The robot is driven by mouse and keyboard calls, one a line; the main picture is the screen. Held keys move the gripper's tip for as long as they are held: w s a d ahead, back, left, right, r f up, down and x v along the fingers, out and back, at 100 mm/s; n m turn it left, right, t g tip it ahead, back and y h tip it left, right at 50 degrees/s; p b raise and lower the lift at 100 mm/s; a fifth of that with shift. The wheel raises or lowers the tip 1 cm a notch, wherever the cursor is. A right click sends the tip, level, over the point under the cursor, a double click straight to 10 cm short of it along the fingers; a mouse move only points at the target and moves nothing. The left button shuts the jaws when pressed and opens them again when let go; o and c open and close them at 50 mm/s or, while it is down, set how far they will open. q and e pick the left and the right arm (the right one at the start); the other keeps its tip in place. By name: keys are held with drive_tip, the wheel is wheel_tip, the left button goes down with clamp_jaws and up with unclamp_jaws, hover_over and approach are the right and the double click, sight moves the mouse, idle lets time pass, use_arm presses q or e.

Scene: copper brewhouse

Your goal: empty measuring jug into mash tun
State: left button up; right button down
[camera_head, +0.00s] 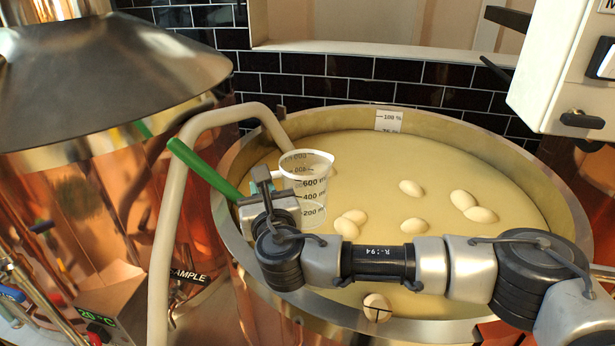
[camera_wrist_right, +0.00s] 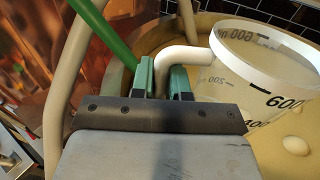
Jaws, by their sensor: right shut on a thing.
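The measuring jug (camera_head: 312,186) is clear plastic with dark millilitre marks. It stands upright in the air over the left part of the mash tun (camera_head: 440,124). My right gripper (camera_head: 264,182) is shut on the jug's handle, at the jug's left side. In the right wrist view, the pale handle (camera_wrist_right: 190,54) runs between the green finger pads of the gripper (camera_wrist_right: 163,82), and the jug (camera_wrist_right: 262,72) is at upper right. I cannot tell how full the jug is. The tun is wide and round and holds pale mash (camera_head: 350,165). My left gripper is out of view.
Several pale lumps (camera_head: 411,188) float on the mash. A green rod (camera_head: 203,168) slants up left beside my gripper. A beige pipe (camera_head: 168,225) arches over the tun's left rim. A copper vessel (camera_head: 105,190) stands at left and a white box (camera_head: 560,75) hangs at upper right.

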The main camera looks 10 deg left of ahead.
drive_tip(key=s+a+r+p, duration=0.2)
drive_tip(key=s+a+r, duration=0.1)
drive_tip(key=a+r, duration=0.1)
drive_tip(key=shift+a, duration=0.6)
